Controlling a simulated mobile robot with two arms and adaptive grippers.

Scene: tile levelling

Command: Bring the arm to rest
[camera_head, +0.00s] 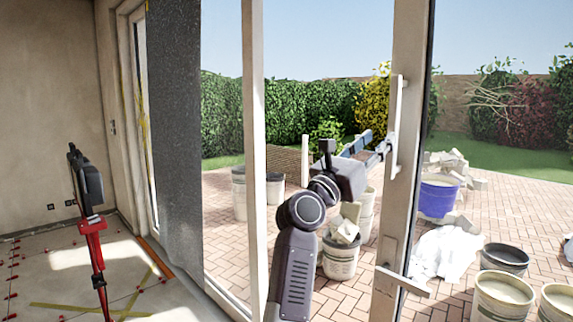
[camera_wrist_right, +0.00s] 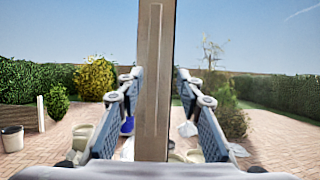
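My right arm comes up from the bottom middle of the head view, in front of the open doorway. My right gripper (camera_head: 372,146) is at its end, beside the pale door frame post (camera_head: 408,35) and close to the upright pull handle (camera_head: 397,120). In the right wrist view my right gripper (camera_wrist_right: 160,75) has its two fingers apart, one on each side of a pale vertical post (camera_wrist_right: 142,40). A narrow gap shows beside each fingertip; I cannot tell whether they touch it. My left gripper is not in view.
A lever handle (camera_head: 403,281) juts from the post below. A red and black stand (camera_head: 93,235) is on the indoor floor at left. A dark hanging sheet (camera_head: 175,150) is beside the doorway. Outside are a blue tub (camera_head: 438,198) and several buckets on brick paving.

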